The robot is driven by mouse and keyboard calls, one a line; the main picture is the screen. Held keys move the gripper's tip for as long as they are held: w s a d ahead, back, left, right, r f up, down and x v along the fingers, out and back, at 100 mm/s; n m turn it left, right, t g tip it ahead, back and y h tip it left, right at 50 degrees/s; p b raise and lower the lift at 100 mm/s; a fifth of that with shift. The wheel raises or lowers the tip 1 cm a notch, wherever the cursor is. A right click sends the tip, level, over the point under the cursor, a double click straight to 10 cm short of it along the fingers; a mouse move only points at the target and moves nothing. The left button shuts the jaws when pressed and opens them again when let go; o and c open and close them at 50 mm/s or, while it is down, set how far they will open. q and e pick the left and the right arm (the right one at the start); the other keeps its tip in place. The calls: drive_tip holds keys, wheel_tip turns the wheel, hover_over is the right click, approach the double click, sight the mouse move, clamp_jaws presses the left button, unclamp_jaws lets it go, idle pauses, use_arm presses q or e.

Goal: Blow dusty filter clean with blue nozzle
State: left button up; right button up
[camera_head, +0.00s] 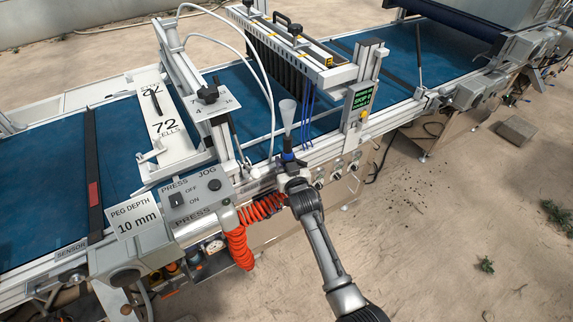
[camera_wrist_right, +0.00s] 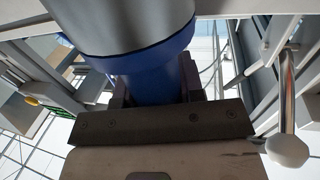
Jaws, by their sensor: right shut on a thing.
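The blue nozzle (camera_head: 288,157) is upright in my right gripper (camera_head: 294,178), in front of the machine's near rail. In the right wrist view my right gripper (camera_wrist_right: 155,92) is shut around the nozzle's blue body (camera_wrist_right: 150,75), with a grey cylindrical part above it. A pale, translucent cone (camera_head: 287,112) widens upward from the nozzle; I cannot tell if it is an air jet or a solid part. An orange coiled hose (camera_head: 238,246) runs near the gripper. I cannot pick out the dusty filter for certain. My left gripper is not in view.
A blue conveyor belt (camera_head: 40,160) runs across the machine. A seeding head with a row of dark tubes (camera_head: 277,58) spans it behind the nozzle. White hoses hang close by. A press/jog box (camera_head: 200,195) stands at left. Floor at right is mostly free.

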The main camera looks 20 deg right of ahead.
wheel_tip(320, 180, up, 9)
drive_tip(key=p, duration=0.3)
drive_tip(key=shift+r, duration=0.1)
drive_tip(key=shift+r+p, duration=0.5)
drive_tip(key=shift+r, duration=0.15)
wheel_tip(320, 180, up, 8)
drive_tip(key=r+p, duration=0.1)
drive_tip(key=p, duration=0.7)
hover_over(286, 137)
drive_tip(key=w, duration=0.2)
drive_tip(key=shift+s+d+f, duration=0.1)
drive_tip(key=shift+d+f, duration=0.15)
drive_tip(key=shift+d, duration=0.05)
drive_tip(key=shift+s, duration=0.15)
